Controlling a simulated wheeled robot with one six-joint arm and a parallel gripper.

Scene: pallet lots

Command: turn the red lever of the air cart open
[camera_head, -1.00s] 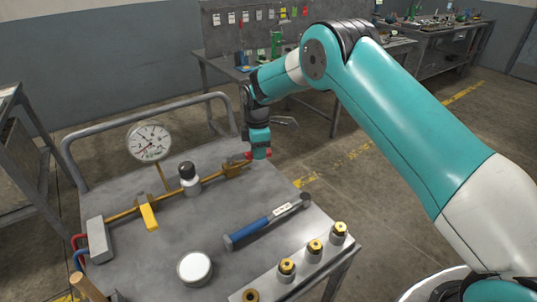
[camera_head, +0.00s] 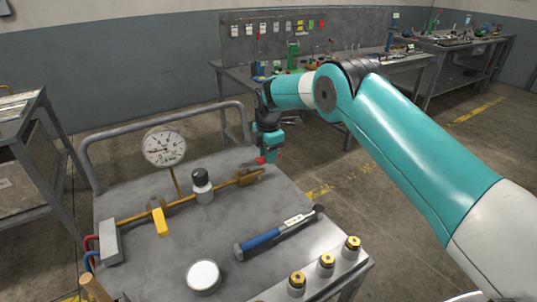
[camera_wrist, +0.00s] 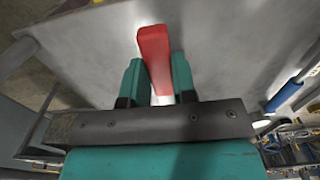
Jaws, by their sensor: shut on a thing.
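The red lever (camera_head: 260,160) sits by the brass valve (camera_head: 248,178) at the right end of the pipe on the air cart (camera_head: 205,235). My gripper (camera_head: 268,157) is at the lever, pointing down, with its jaws shut on it. In the wrist view the red lever (camera_wrist: 154,52) stands between the two teal fingers of my gripper (camera_wrist: 158,75). The fingers hide part of the lever in the head view. The pressure gauge (camera_head: 164,147) stands on the pipe; its reading is too small to tell.
A workbench (camera_head: 340,75) stands behind.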

